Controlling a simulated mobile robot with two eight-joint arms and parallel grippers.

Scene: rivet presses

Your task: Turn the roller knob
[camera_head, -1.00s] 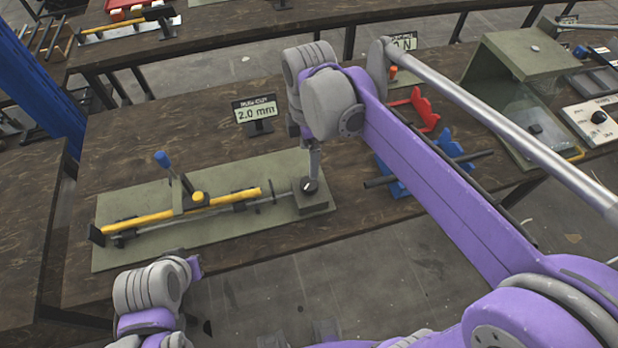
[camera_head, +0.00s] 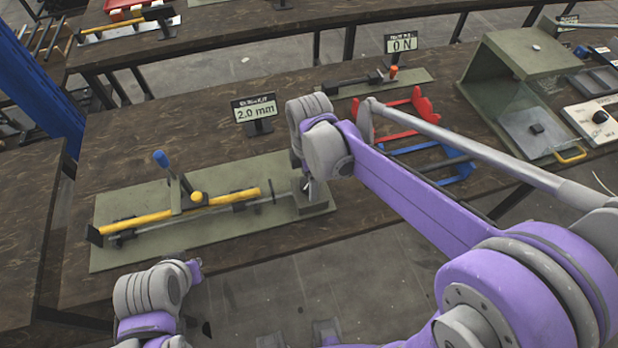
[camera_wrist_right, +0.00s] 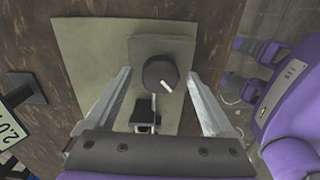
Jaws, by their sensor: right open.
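The roller knob is a round dark knob (camera_wrist_right: 160,72) with a white pointer line, on a grey-green block at the right end of the green baseplate (camera_head: 122,208). My right gripper (camera_wrist_right: 159,76) is open above it, with one finger on each side of the knob and visible gaps between. In the head view my right gripper (camera_head: 308,190) points down over the block and largely hides the knob. Contact or exact height cannot be told. My left arm shows at the bottom left of the head view, but its fingers are not visible.
A yellow bar (camera_head: 150,218) and a blue-tipped lever (camera_head: 161,158) are on the same baseplate. A "2.0 mm" sign (camera_head: 255,112) stands behind. Red (camera_head: 410,125) and blue racks and a green hooded box (camera_head: 520,60) stand to the right.

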